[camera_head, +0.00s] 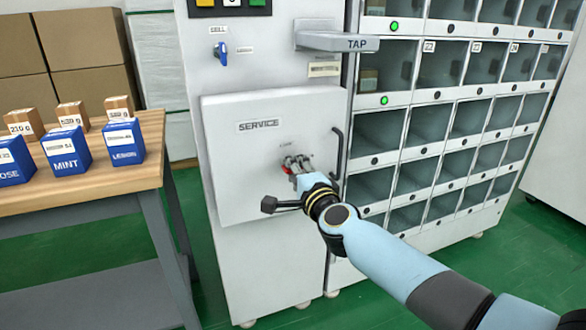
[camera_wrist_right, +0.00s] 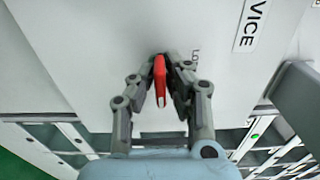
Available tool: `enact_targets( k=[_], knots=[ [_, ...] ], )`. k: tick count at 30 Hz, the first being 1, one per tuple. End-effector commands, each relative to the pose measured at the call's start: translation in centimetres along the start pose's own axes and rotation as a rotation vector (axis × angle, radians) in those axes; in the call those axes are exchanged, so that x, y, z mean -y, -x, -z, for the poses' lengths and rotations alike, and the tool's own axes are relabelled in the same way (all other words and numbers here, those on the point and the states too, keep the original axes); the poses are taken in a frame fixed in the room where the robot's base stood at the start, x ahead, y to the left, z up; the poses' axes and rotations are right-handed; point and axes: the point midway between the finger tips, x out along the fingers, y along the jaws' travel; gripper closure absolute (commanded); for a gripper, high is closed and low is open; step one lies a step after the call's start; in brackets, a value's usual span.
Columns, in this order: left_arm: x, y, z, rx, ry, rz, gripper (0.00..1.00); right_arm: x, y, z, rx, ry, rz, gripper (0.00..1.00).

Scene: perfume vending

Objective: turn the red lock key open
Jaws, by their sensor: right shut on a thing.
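The red lock key (camera_wrist_right: 160,78) sits on the white SERVICE door (camera_head: 238,165) of the vending cabinet. In the head view only a bit of red (camera_head: 288,169) shows between the fingers. My right gripper (camera_head: 294,164) is at the key, its fingers closed around it; in the wrist view the two fingers (camera_wrist_right: 163,62) hold the key from both sides. The lock label beside the key is partly hidden by a finger. My left gripper is not in view.
A black door handle (camera_head: 337,153) is right of the key. A blue CELL knob (camera_head: 222,54) and a grey TAP lever (camera_head: 338,41) are above. Open compartments (camera_head: 380,130) fill the right. A wooden table (camera_head: 90,182) with blue and brown boxes stands left.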

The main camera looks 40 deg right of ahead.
Motion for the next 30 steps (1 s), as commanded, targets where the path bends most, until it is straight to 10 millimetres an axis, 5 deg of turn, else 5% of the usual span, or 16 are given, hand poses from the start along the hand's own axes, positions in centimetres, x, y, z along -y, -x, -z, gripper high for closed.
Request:
enact_targets(
  k=[7,8,13,23,30],
  knots=[
    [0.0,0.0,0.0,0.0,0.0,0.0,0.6,0.1,0.0,0.0,-0.001,0.001,0.002,1.0],
    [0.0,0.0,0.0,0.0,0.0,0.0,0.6,0.1,0.0,0.1,-0.001,0.001,0.002,0.87],
    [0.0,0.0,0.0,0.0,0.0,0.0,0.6,0.1,0.0,0.0,-0.001,0.001,0.001,0.67],
    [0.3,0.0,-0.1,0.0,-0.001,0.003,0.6,-0.1,0.6,0.0,0.0,0.001,-0.001,0.67],
    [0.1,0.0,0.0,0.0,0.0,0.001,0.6,-0.1,5.2,0.1,-0.001,0.002,-0.002,0.67]
  ],
)
